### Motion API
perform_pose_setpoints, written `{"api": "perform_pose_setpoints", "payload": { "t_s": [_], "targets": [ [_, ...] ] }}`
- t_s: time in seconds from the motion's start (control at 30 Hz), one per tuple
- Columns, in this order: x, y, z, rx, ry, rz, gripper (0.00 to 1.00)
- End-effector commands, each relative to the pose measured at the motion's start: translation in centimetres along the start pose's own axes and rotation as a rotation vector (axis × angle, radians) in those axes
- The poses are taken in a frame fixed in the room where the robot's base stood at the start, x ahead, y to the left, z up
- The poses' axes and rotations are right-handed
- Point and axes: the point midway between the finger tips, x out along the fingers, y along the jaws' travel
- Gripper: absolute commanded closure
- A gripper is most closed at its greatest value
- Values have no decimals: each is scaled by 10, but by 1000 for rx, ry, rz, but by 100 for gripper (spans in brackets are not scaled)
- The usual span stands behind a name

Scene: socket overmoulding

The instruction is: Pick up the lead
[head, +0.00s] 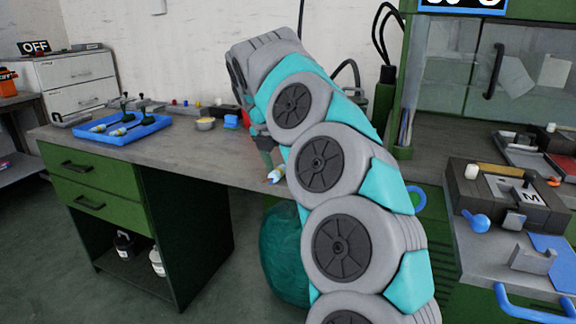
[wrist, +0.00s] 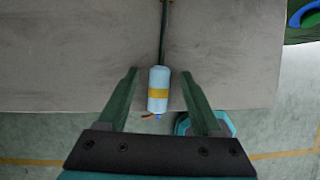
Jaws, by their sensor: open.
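The lead (wrist: 158,90) shows in the wrist view as a pale blue cylinder with a yellow band. A dark cable runs from its far end, and small coloured wire ends show at its near end. It lies at the edge of the grey bench top. My gripper (wrist: 160,74) is open, with one finger on each side of the cylinder and a gap to both. I cannot tell how far above it the fingers are. In the head view the lead (head: 276,174) shows at the bench's front edge, partly hidden by my arm.
A blue tray (head: 153,128) with similar leads lies on the left of the bench (head: 185,155). A small bowl (head: 205,124) and a blue block (head: 231,121) stand behind. A mould block marked M (head: 470,190) is on the right. Beyond the bench edge is open floor.

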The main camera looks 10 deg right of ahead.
Motion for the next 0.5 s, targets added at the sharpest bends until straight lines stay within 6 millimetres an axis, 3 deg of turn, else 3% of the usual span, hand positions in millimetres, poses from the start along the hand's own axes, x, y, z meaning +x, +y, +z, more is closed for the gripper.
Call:
{"api": "perform_pose_setpoints", "payload": {
  "t_s": [0.1, 0.5],
  "targets": [
    [0, 0, 0, 0, 0, 0, 36],
    [0, 0, 0, 1, -1, 1, 81]
  ]
}}
